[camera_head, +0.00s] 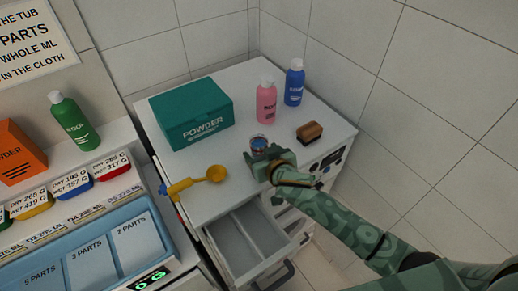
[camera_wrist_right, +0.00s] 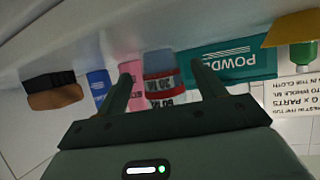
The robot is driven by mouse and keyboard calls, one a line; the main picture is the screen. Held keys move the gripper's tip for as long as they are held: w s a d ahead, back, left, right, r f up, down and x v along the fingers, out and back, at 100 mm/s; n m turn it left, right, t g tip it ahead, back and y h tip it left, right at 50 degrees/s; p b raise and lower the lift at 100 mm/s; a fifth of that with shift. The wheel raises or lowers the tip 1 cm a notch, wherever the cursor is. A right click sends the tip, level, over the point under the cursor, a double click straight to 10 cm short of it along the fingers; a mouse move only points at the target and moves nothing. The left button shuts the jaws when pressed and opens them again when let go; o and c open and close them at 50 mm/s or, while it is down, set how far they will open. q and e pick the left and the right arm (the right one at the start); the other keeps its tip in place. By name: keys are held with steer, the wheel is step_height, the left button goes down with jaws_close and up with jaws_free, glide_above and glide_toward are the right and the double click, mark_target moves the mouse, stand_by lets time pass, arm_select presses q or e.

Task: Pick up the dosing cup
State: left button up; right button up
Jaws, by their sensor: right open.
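The dosing cup (camera_head: 258,142) is a small clear cup with a bluish look, standing on the white top. In the right wrist view the cup (camera_wrist_right: 160,88) shows upside down with red and white measure marks, between the two fingers. My right gripper (camera_head: 260,153) is open at the near side of the cup and partly hides its lower part. In the right wrist view the open fingers (camera_wrist_right: 163,82) lie on either side of the cup with gaps. Whether they reach fully around it is unclear. My left gripper is not in view.
A pink bottle (camera_head: 266,103), a blue bottle (camera_head: 294,85) and a brown brush (camera_head: 309,132) stand behind and right of the cup. A teal powder box (camera_head: 192,112) and a yellow scoop (camera_head: 215,173) are left. An open drawer (camera_head: 245,250) lies below.

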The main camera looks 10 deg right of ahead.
mark_target(259, 144)
steer(key=x, duration=0.3)
steer(key=shift+s, duration=0.1)
steer(key=c, duration=1.1)
step_height(259, 144, up, 3)
steer(key=shift+f, duration=0.1)
steer(key=a+r+v, duration=0.1)
steer(key=v, duration=0.4)
steer(key=a+r+p+v, duration=0.1)
steer(key=v, duration=0.5)
steer(key=w+r+v, duration=0.1)
steer(key=v, duration=0.4)
steer(key=shift+s+a+r, duration=0.1)
steer(key=shift+s+a, duration=0.3)
